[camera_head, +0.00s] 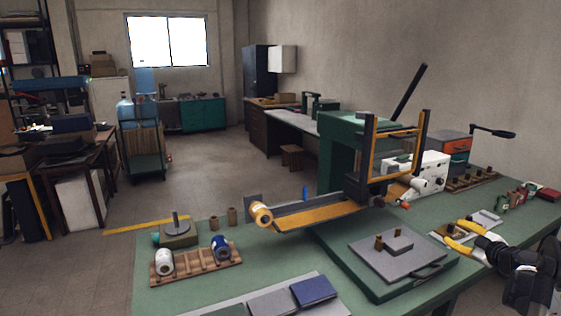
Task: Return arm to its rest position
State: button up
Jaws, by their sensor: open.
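My gripper (453,234) is at the lower right, with two yellow fingers spread apart and nothing visible between them. It points left over the right part of the green workbench (180,290). My dark arm enters from the right edge of the picture. A small flat piece lies close to the fingers, partly hidden by them; I cannot tell whether they touch it.
A green press-like machine (345,150) with an orange bed stands mid-bench. A grey plate (380,262) bearing small blocks lies left of my gripper. Small tools line the right rear.

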jog(key=w+a+r+m+t+h, duration=0.15)
jog(key=a+r, duration=0.25)
jog(key=r, duration=0.5)
jog(key=w+a+r+m+t+h, duration=0.15)
jog(key=a+r, duration=0.25)
jog(key=r, duration=0.5)
jog(key=s+a+r+m+g+h, duration=0.2)
jog(key=s+a+r+m+h, duration=0.3)
jog(key=s+a+r+m, duration=0.45)
jog(key=s+a+f+n+g+y, duration=0.1)
jog(key=s+a+f+g+y, duration=0.2)
jog(key=s+a+f, duration=0.8)
jog(key=s+a+f+n+g+y, duration=0.1)
jog(key=s+a+f+g+y, duration=0.3)
jog(key=s+a+f, duration=0.7)
jog(key=s+a+g, duration=0.2)
jog(key=s+a, duration=0.3)
jog(key=s, duration=0.1)
jog(key=shift+a+f, duration=0.15)
jog(key=shift+f, duration=0.05)
jog(key=shift+s, duration=0.1)
